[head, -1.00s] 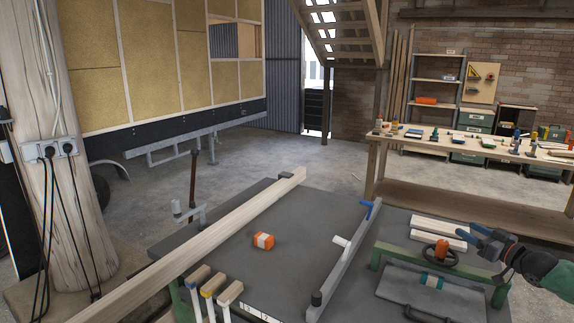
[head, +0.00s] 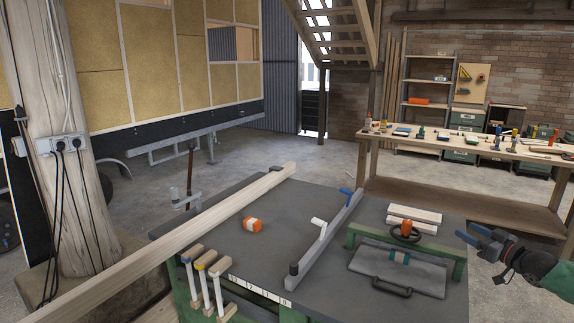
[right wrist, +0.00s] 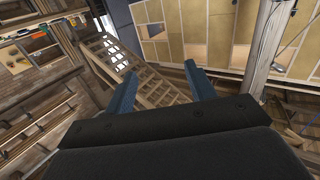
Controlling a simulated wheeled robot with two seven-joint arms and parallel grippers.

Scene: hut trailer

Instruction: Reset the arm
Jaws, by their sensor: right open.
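My right gripper (head: 474,240) is at the right edge of the head view, beside the dark worktable (head: 262,258) and clear of it. Its two blue-grey fingers are apart and hold nothing. In the right wrist view the open fingers (right wrist: 157,88) point toward the wooden stairs (right wrist: 150,85) and the panelled wall, with only air between them. My left gripper is not in view.
Mallets (head: 205,275) hang at the front left. A wooden bench (head: 470,146) stands behind. A post (head: 60,180) stands left.

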